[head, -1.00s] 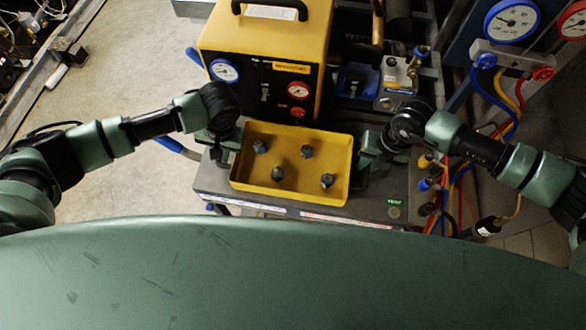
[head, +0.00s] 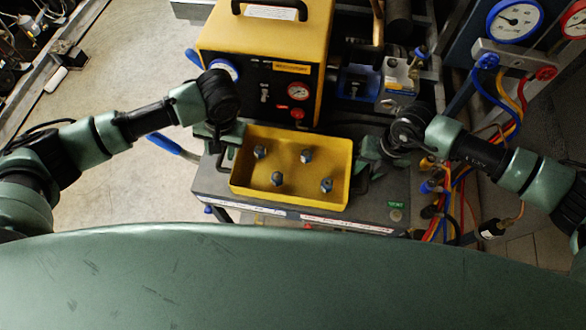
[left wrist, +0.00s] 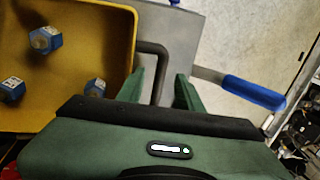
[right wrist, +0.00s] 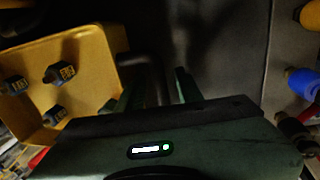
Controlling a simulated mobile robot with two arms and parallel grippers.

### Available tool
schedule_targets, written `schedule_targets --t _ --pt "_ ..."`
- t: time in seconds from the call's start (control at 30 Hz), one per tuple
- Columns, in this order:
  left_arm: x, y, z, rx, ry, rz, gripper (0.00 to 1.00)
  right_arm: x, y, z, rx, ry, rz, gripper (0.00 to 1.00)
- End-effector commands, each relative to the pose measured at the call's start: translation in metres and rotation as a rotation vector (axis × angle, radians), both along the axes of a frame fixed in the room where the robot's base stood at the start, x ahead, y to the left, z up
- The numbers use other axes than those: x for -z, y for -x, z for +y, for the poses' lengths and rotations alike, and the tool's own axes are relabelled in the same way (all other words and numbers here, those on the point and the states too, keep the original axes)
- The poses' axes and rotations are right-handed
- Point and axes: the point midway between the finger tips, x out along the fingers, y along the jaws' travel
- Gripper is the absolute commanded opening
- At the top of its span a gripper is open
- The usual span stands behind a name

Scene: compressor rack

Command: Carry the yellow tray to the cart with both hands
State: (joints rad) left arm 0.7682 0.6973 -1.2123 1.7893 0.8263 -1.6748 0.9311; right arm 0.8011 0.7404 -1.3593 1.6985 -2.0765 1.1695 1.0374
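The yellow tray (head: 292,199) sits on the grey cart top (head: 212,182) and holds several blue-grey bolt-like pieces (head: 306,156). Black handles stick out from its two short ends. My left gripper (head: 228,140) is at the tray's left end. In the left wrist view its fingers (left wrist: 161,90) are apart, with the black handle (left wrist: 155,48) between them. My right gripper (head: 372,157) is at the right end. In the right wrist view its fingers (right wrist: 152,92) are apart around the other handle (right wrist: 156,68); this view is dark, and contact cannot be told.
A yellow machine (head: 255,45) with gauges stands right behind the tray. A blue valve block (head: 357,82) is behind to the right. Coloured hoses (head: 497,110) and a gauge manifold (head: 513,55) are at the right. A blue-handled bar (head: 170,145) sticks out at the left. Open floor lies left.

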Motion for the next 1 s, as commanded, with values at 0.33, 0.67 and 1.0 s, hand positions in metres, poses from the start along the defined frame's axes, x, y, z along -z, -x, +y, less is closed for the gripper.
schedule_targets --t 0.33,0.67,1.0 --pt "-0.061 0.001 -0.014 0.001 0.002 -0.001 0.36 0.000 0.000 0.000 0.000 0.000 0.000 0.36" --pt "-0.071 0.002 -0.015 0.001 0.000 0.001 0.36 -0.027 -0.001 -0.005 0.000 -0.002 -0.003 0.36" --pt "-0.070 0.002 -0.015 0.001 0.000 0.001 0.36 -0.096 0.001 -0.018 0.001 -0.001 -0.003 0.36"
